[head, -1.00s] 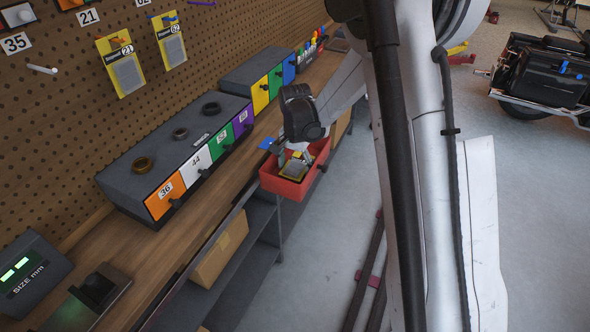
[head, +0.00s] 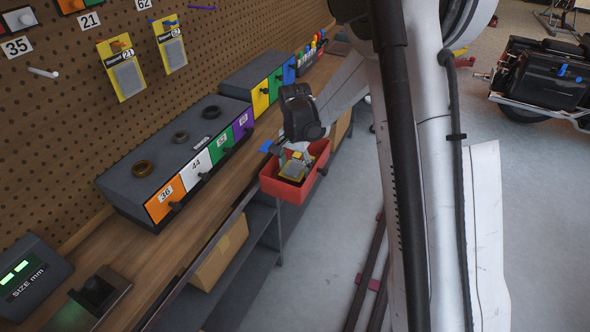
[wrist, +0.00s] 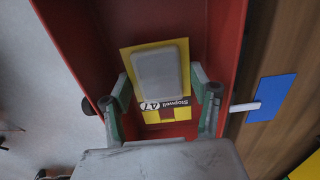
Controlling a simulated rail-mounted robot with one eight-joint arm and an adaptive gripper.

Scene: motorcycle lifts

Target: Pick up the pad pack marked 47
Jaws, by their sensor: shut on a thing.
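The pad pack marked 47 (wrist: 160,70) is a yellow card with a grey pad block, lettered "Stopwell 47". It lies inside a red drawer-like bin (wrist: 222,45). In the wrist view my gripper (wrist: 159,90) has one green-grey finger at each side edge of the pack and is shut on it. In the head view the pack (head: 292,169) shows as a small yellow and grey patch in the red bin (head: 289,190), below my gripper (head: 295,155). The number cannot be read there.
The bin walls stand close around my gripper. A grey drawer unit (head: 190,145) stands on the bench to the left. Two yellow packs (head: 122,68) hang on the pegboard.

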